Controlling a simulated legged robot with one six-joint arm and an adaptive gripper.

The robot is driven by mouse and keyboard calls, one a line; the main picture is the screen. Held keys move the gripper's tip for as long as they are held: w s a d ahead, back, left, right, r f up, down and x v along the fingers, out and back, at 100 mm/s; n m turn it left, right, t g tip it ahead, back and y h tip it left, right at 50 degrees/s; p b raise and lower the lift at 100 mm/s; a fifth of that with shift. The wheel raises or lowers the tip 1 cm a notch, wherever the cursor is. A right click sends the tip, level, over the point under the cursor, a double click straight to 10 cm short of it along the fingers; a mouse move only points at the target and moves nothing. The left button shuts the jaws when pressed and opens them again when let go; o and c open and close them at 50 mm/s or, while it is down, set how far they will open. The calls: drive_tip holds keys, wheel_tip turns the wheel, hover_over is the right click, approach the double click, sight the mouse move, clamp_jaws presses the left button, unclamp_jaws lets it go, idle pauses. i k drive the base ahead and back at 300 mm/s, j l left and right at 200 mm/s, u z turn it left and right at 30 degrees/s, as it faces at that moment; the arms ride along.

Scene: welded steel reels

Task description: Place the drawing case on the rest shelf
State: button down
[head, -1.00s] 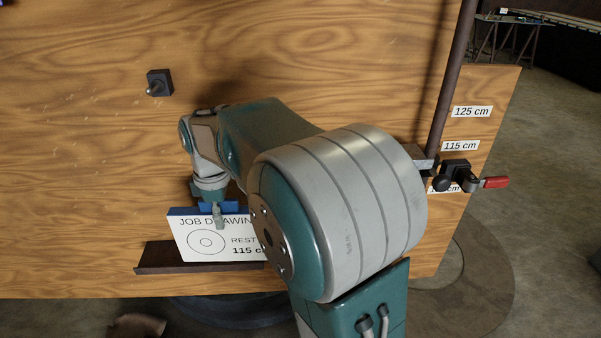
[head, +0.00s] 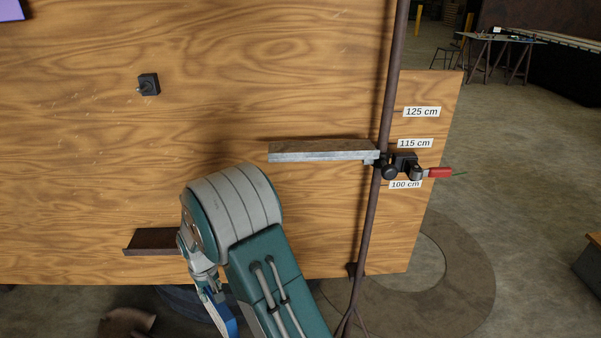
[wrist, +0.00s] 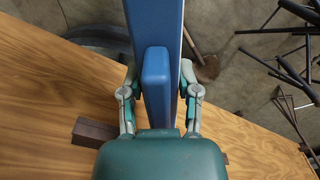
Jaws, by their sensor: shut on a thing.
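The drawing case (head: 224,318) is held on edge in my gripper (head: 208,287), low in the head view beside my arm. Only a blue and white strip shows there; its printed face is out of sight. In the wrist view the blue case (wrist: 156,75) stands between the two fingers of my gripper (wrist: 158,95), which are closed on its sides. The rest shelf (head: 320,151), a grey metal bar, is clamped to a dark pole next to the 115 cm label. It is empty, above and right of my gripper.
A brown ledge (head: 150,241) on the wooden board (head: 80,180) is empty, partly behind my arm. A black knob (head: 148,84) sticks out upper left. The pole (head: 368,215) carries a clamp with a red handle (head: 438,172).

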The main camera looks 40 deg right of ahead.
sight(345, 159)
drive_tip(key=k+l+u, duration=0.35)
drive_tip(key=k+l, duration=0.45)
drive_tip(key=l, duration=0.15)
